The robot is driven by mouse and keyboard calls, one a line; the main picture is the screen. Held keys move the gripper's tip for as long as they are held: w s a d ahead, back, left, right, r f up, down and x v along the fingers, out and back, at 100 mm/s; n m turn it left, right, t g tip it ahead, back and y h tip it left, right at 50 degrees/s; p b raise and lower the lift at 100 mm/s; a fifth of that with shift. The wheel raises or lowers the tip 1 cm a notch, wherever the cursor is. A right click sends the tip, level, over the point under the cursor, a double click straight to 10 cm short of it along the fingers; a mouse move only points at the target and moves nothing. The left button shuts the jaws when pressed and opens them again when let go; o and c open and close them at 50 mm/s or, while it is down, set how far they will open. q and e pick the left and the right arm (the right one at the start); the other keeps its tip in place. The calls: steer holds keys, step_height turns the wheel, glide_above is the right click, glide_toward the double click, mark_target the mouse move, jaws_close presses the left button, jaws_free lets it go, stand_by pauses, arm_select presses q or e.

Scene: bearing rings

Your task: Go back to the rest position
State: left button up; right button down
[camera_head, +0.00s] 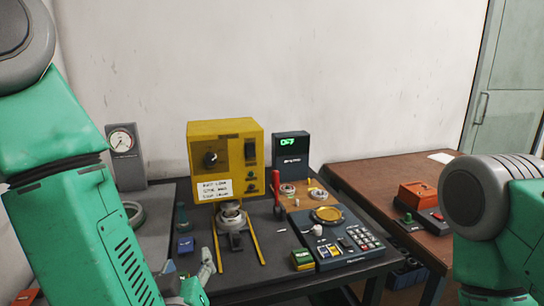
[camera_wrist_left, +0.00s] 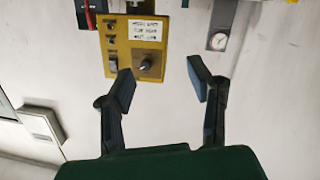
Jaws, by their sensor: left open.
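My left gripper (camera_wrist_left: 161,80) is open in the left wrist view, its two dark fingers apart with nothing between them. Beyond it, the yellow machine (camera_wrist_left: 140,40) appears upside down, with the wall behind. A metal ring (camera_head: 230,213) sits on the fixture in front of that machine. My right arm enters at the right edge; its gripper is out of view.
A dial gauge (camera_head: 124,150) stands at the left. A keypad unit with a gold dish (camera_head: 328,214), a red lever (camera_head: 276,186) and a dark display box (camera_head: 291,156) crowd the dark table. A brown table (camera_head: 375,180) at right holds an orange box (camera_head: 417,195).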

arm_select(q)
steer(key=s+a+f+m+g+h, duration=0.1)
steer(key=s+a+f+g, duration=0.15)
steer(key=f, duration=0.45)
steer(key=s+a+f+m+g+h, duration=0.1)
steer(key=s+a+f+g, duration=0.2)
steer(key=f, duration=0.5)
steer(key=s+a+f+m+g+h, duration=0.1)
steer(key=s+f+m+g, duration=0.2)
steer(key=f, duration=0.4)
steer(key=s+a+f+g, duration=0.3)
steer(key=s+f, duration=0.1)
steer(key=s, duration=0.4)
steer(key=s+a+f+g, duration=0.4)
steer(key=s+f, duration=0.1)
steer(key=s, duration=0.4)
steer(key=shift+a+m, duration=0.25)
steer(key=shift+m, duration=0.05)
steer(key=shift+f, duration=0.15)
